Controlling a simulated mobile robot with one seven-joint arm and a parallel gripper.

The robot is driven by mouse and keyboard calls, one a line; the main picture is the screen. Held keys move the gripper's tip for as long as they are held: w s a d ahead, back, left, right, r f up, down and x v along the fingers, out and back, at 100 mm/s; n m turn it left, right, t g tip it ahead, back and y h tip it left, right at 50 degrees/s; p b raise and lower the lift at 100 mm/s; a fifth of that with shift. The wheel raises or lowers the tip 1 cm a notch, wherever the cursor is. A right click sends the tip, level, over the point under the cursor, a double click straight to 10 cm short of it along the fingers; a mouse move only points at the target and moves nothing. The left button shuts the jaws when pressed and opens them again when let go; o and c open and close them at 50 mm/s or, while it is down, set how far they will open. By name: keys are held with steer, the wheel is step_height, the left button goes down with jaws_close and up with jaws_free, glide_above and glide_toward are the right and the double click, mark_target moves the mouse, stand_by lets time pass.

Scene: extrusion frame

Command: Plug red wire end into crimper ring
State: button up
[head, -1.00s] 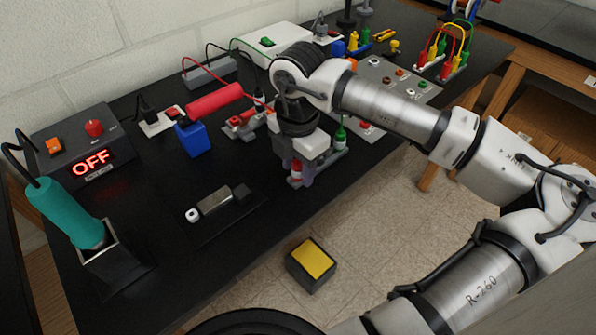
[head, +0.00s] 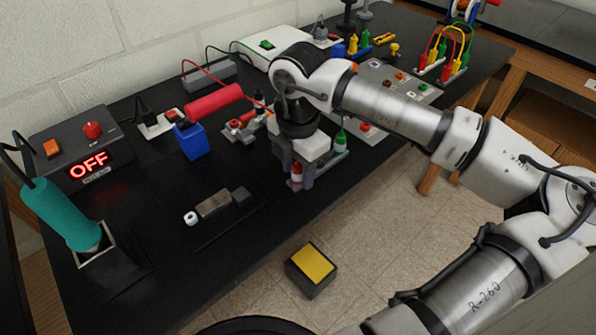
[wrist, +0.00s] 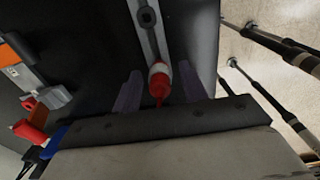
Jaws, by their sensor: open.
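A red wire end with a white band (head: 296,174) stands at the front end of a grey rail, near the table's front edge. In the wrist view this red end (wrist: 159,84) lies between my two fingers, with a gap on each side. My gripper (head: 302,180) is open and low around it, pointing down. A small white ring (head: 190,218) shows at the left end of a grey metal block (head: 214,205) on a dark base, left of my gripper. I cannot tell whether it is the crimper ring.
A green plug (head: 341,139) stands on the rail's right side, close to my gripper. A red-handled tool (head: 214,102) rests on a blue block (head: 191,141) behind. A teal-handled iron (head: 60,214) sits in a holder at left. The front middle of the table is clear.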

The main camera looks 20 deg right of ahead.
mark_target(298, 164)
steer(key=shift+b, duration=0.45)
steer(key=shift+c, duration=0.4)
jaws_close()
steer(key=shift+r, duration=0.15)
steer(key=shift+r+p, duration=1)
steer(key=shift+r, duration=1.85)
